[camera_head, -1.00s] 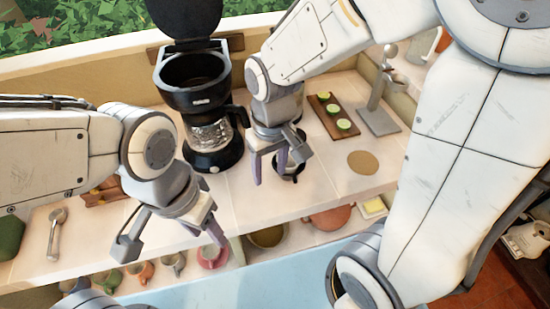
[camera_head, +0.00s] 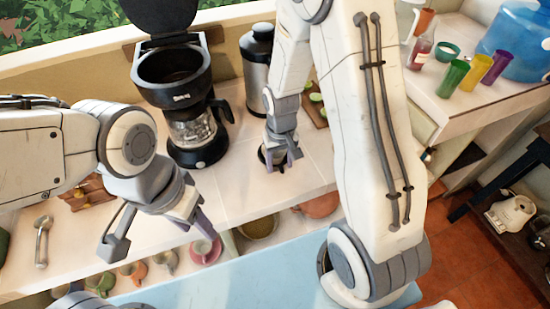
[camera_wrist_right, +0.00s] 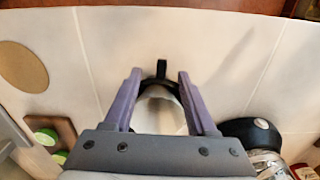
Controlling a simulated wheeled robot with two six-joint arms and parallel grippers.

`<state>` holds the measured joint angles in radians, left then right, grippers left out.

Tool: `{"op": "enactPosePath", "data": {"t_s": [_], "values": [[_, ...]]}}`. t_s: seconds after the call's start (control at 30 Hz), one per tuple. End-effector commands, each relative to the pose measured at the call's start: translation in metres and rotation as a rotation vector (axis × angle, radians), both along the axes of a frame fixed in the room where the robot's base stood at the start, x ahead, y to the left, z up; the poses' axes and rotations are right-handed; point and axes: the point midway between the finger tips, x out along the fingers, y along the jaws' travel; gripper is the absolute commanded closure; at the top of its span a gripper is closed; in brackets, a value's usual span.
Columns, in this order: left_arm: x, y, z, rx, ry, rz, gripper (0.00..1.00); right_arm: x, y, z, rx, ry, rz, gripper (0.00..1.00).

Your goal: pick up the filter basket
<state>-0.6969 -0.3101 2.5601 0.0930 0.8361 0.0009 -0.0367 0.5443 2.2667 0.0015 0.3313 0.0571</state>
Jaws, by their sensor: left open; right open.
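The filter basket (camera_wrist_right: 161,82) is a black ring with a short handle and a white inside. In the right wrist view it lies between the two purple fingers of my right gripper (camera_wrist_right: 160,76), with its handle pointing away. In the head view the basket (camera_head: 264,155) stands on the white counter and is mostly hidden by my right gripper (camera_head: 281,161). That gripper is open and points down over it; I cannot tell whether a finger touches it. My left gripper (camera_head: 158,238) is open and empty, in front of the counter edge.
A black coffee maker (camera_head: 172,93) with its lid up and a glass carafe (camera_head: 196,132) stands left of the basket. A steel canister (camera_head: 257,75) stands behind. A spoon (camera_head: 42,240) lies at the left. Several cups sit on the shelf below.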

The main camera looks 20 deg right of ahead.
Motion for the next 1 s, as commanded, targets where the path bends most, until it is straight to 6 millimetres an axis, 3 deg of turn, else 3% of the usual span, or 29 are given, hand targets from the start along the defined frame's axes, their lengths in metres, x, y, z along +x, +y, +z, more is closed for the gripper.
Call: {"op": "enactPosePath", "data": {"t_s": [0.13,0.37,0.4,0.53,0.57,1.0], "values": [[0.0000,0.0000,0.0020,0.000,0.000,0.000,0.51,-0.0004,0.0000,-0.0138,0.000,0.001,0.000,0.43],[0.0000,0.0000,0.0017,0.000,0.000,0.000,0.51,0.0002,0.0001,-0.0159,0.000,-0.002,0.000,0.43],[0.0000,0.0000,0.0017,0.000,0.000,0.000,0.51,0.0002,0.0001,-0.0159,0.000,-0.002,0.000,0.47],[0.0000,0.0000,0.0017,0.000,0.000,0.000,0.51,0.0002,0.0001,-0.0157,0.000,-0.001,0.000,0.97],[0.0000,0.0000,0.0017,0.000,0.000,0.000,0.51,0.0001,0.0001,-0.0157,0.000,-0.001,0.000,1.00],[0.0000,-0.0001,0.0008,0.000,0.000,0.000,0.51,0.0006,0.0001,-0.0126,0.000,-0.002,0.000,1.00]]}}
